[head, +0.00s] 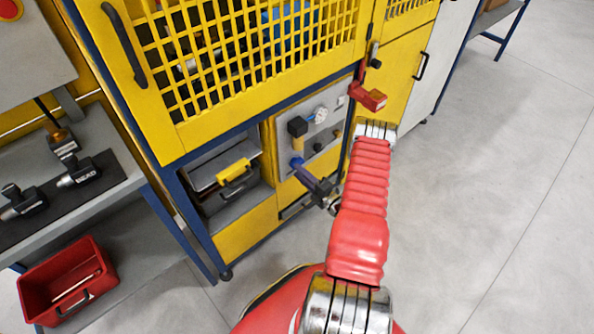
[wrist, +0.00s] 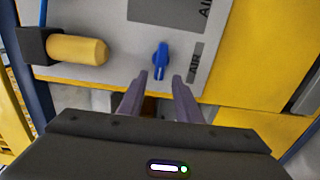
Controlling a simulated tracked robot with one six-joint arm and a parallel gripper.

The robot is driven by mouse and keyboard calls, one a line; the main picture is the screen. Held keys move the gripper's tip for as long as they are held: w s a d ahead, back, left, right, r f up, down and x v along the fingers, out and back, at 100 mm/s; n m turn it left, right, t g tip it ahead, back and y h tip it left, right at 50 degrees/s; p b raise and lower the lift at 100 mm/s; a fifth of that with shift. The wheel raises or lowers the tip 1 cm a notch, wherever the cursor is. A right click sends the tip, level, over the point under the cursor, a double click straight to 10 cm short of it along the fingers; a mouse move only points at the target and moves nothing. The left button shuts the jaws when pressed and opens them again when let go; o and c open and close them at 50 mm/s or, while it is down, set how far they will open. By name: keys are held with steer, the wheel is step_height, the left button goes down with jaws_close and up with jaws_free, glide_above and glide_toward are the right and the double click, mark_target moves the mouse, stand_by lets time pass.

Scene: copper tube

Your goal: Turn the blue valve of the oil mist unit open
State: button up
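The blue valve (wrist: 160,60) is a small lever handle on a grey panel (wrist: 120,75), beside a label that reads AIR. In the wrist view the handle points up and down the picture. My gripper (wrist: 158,77) is open, with its two fingers apart and nothing held. The lower end of the handle shows between the fingertips; I cannot tell whether they touch it. In the head view my gripper (head: 300,168) reaches the lower left of the panel (head: 330,112), and bluish parts there are hard to tell apart.
A dark block with a yellow cylinder (wrist: 78,50) sticks out left of the valve in the wrist view. A red bin (head: 108,285) lies at the lower left. The floor at the right (head: 500,200) is clear.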

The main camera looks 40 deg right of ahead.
steer(key=s, duration=1)
steer(key=shift+s, duration=0.35)
steer(key=shift+d+f, duration=0.1)
